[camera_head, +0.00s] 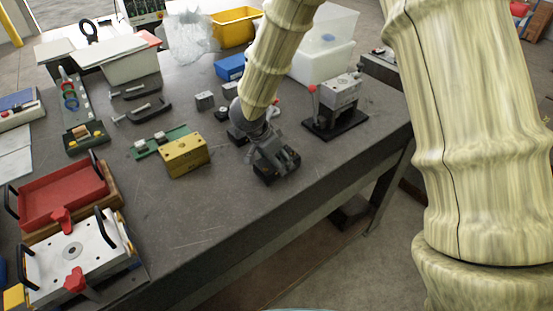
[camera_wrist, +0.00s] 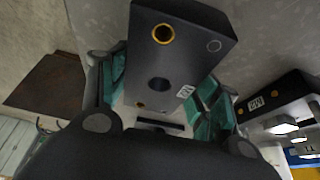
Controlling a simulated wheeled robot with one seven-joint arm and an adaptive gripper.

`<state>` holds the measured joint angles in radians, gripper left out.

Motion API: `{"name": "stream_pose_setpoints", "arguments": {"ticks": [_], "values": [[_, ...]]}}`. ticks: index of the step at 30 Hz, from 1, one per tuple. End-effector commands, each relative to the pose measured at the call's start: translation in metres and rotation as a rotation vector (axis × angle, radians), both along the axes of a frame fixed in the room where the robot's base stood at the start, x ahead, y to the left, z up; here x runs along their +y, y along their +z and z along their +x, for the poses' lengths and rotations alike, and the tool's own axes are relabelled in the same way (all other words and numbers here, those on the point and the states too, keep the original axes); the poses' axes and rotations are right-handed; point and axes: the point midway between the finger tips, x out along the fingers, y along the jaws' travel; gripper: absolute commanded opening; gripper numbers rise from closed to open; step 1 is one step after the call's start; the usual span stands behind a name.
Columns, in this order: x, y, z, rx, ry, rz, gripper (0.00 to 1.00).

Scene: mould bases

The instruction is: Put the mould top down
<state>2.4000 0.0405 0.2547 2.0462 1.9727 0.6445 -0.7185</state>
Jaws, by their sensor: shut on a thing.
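The mould top is a dark block with a brass-ringed hole, a larger centre hole and a small white label. It sits between the teal finger pads of my gripper in the wrist view (camera_wrist: 180,50). In the head view the gripper (camera_head: 268,150) is low over the table, shut on the dark block (camera_head: 277,171) near the table's front right edge. I cannot tell whether the block touches the table. A second dark block with a similar label (camera_wrist: 272,103) lies right of the held one in the wrist view. In the head view it is partly hidden behind the gripper (camera_head: 236,136).
A yellow block (camera_head: 186,156) by a green rail stands left of the gripper. A grey device with a red knob on a black base (camera_head: 336,118) stands to the right. A red tray (camera_head: 62,195) and a white clamp plate (camera_head: 85,262) are at left. The table's front middle is clear.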

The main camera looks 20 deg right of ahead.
Motion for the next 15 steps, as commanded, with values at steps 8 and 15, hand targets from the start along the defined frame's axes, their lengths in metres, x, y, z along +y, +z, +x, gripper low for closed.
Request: {"name": "stream_pose_setpoints", "arguments": {"ticks": [8,15], "values": [[0.0000,-0.0021,-0.0001,0.000,0.000,0.000,0.84],[-0.0001,-0.0021,-0.0002,0.000,0.000,0.000,0.84]]}}
